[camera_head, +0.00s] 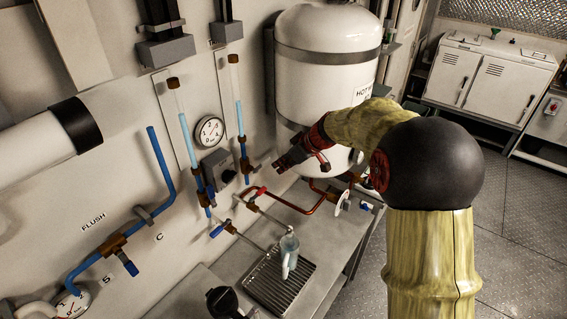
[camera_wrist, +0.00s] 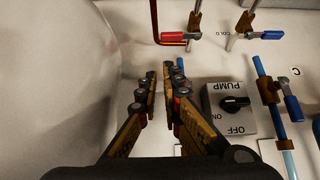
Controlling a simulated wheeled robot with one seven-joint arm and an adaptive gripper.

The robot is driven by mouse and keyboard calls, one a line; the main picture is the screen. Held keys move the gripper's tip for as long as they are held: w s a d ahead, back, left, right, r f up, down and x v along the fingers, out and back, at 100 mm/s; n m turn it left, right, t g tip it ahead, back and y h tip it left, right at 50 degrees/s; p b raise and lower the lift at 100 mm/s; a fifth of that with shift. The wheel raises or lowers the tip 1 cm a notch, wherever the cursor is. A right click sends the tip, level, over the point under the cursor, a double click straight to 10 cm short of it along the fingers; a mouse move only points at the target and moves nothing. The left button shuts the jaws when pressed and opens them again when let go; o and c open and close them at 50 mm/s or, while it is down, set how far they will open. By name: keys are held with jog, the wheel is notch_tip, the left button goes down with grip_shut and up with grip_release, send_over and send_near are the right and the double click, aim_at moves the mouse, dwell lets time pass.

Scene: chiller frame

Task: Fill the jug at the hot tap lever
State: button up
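A clear jug (camera_head: 289,251) with a pale handle stands upright on the slotted drip tray (camera_head: 258,291), by the tap spouts. It looks bluish inside, but I cannot tell its water level. The red hot tap lever (camera_head: 261,191) is on the copper pipe; it also shows in the wrist view (camera_wrist: 174,38), pointing left. The blue cold tap lever (camera_head: 217,231) is beside it and in the wrist view (camera_wrist: 268,35). My gripper (camera_head: 279,164) is in front of the white tank, above the red lever and apart from it. In the wrist view its fingers (camera_wrist: 161,72) are parted and empty.
A white hot water tank (camera_head: 325,60) stands close beside my gripper. A grey pump switch box (camera_head: 217,171) is on the wall, with blue pipes and a dial gauge (camera_head: 209,132) near it. A black knobbed object (camera_head: 224,302) is left of the tray.

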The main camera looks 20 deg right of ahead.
jog(key=x, duration=1.5)
jog(key=shift+w+f, duration=0.1)
grip_shut()
jog(key=shift+b, duration=0.35)
jog(key=s+d+m+h+b, duration=0.1)
jog(key=b, duration=0.1)
jog(key=s+m+b, duration=0.1)
jog(key=b, duration=0.2)
jog(key=shift+s+d+f+m+t+h, duration=0.15)
jog(key=shift+s+d+m+t+h, duration=0.1)
jog(key=shift+d+m+t+h, duration=0.15)
